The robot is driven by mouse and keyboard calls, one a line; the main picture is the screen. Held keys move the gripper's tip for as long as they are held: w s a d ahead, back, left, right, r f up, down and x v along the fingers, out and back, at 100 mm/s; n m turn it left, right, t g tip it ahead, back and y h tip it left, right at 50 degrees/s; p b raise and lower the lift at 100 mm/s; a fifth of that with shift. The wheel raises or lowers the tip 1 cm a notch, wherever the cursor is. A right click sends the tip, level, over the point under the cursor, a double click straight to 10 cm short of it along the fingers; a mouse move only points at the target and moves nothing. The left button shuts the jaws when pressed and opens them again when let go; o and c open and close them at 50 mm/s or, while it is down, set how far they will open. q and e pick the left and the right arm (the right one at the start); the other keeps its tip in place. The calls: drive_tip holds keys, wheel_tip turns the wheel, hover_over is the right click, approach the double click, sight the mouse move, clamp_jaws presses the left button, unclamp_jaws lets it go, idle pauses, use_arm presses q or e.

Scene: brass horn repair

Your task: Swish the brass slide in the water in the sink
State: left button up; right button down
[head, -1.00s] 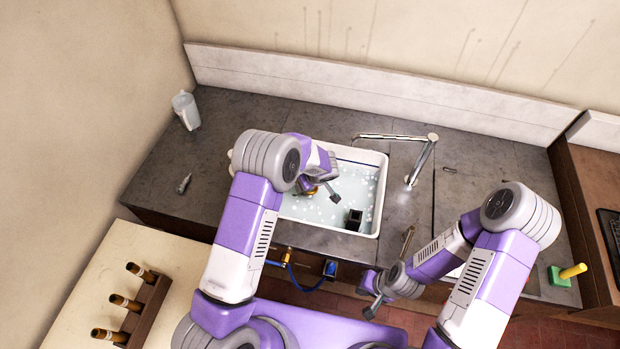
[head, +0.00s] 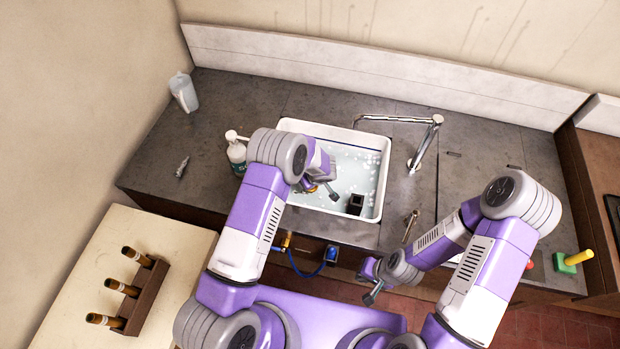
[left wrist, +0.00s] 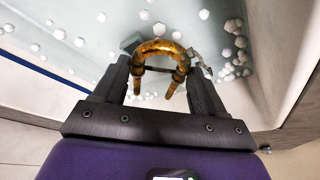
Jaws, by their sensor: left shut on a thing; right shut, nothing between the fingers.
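The white sink (head: 374,214) is set in the dark counter and holds pale water (head: 352,168) with white foam bits on it. My left gripper (head: 322,190) is over the left part of the sink, mostly hidden by my left arm in the head view. In the left wrist view my left gripper (left wrist: 160,85) is shut on the brass slide (left wrist: 160,48), a U-shaped tube with a crossbar. The slide's bend points away from the gripper, over the water; I cannot tell how deep it is. My right gripper (head: 371,290) is shut and empty in front of the counter.
A chrome faucet (head: 425,145) stands right of the sink, its spout reaching over the back edge. A black block (head: 355,204) is in the sink's front right. A pump bottle (head: 236,155) stands close by the left rim. A jug (head: 184,92) is at the back left.

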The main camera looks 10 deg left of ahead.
use_arm(q)
drive_tip(key=shift+f+b, duration=1.2)
drive_tip(key=shift+f, duration=2.7)
drive_tip(key=shift+d, duration=0.2)
drive_tip(key=shift+d+b, duration=0.8)
drive_tip(key=shift+d, duration=0.5)
drive_tip(key=shift+a, duration=0.2)
drive_tip(key=shift+a+b, duration=0.4)
drive_tip(key=shift+a, duration=0.9)
drive_tip(key=shift+d, duration=0.15)
